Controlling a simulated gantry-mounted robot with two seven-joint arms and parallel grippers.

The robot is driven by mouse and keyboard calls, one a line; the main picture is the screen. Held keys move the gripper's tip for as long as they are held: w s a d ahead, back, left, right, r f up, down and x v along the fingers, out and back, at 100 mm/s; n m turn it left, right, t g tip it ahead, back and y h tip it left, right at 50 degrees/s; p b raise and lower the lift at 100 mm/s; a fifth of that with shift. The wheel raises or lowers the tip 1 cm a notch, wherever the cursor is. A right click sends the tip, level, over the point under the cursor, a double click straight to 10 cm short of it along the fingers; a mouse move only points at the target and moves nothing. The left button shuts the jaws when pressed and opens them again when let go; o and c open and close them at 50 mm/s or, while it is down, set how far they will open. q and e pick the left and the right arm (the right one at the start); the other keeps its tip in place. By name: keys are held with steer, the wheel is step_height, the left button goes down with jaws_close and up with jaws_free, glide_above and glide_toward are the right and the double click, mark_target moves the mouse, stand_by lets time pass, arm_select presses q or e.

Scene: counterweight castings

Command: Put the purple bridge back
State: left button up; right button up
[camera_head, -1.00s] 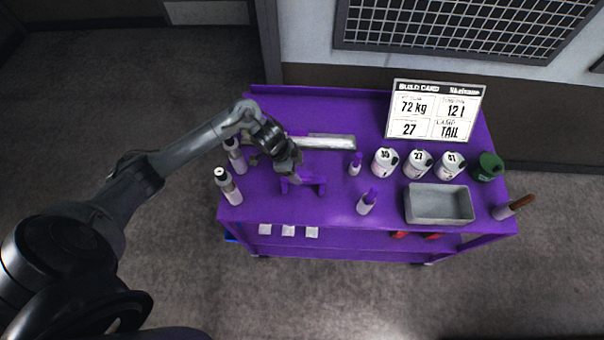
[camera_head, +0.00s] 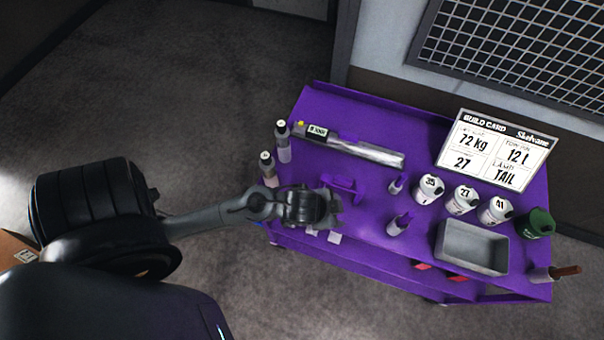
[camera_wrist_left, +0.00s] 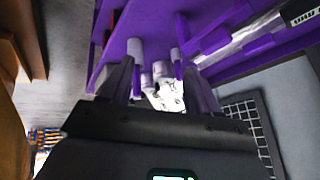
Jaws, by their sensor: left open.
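The purple bridge (camera_head: 345,187) sits on the purple cart top (camera_head: 420,150), left of its middle and near the front edge. It blends with the cart, and its exact shape is hard to tell. My left gripper (camera_head: 333,203) is just in front of the bridge and appears apart from it, though the wrist partly hides the gap. In the left wrist view, the fingers of my left gripper (camera_wrist_left: 160,80) are spread with nothing held between them. I cannot surely pick out the bridge in that view. My right gripper is not in view.
A long grey bar with a label (camera_head: 375,153) lies behind the bridge. Two bottles (camera_head: 283,140) stand at left. Small purple-tipped bottles (camera_head: 398,224), white numbered cans (camera_head: 462,199), a green can (camera_head: 536,223), a grey tray (camera_head: 472,247) and a build card (camera_head: 495,150) are to the right.

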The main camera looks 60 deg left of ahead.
arm_select(q)
steer(key=s+a+r+n+g, duration=0.1)
steer(key=s+n+g, duration=0.2)
steer(key=s, duration=0.6)
steer(key=shift+s+a, duration=0.25)
steer(key=shift+a, duration=0.05)
steer(key=shift+r, duration=0.1)
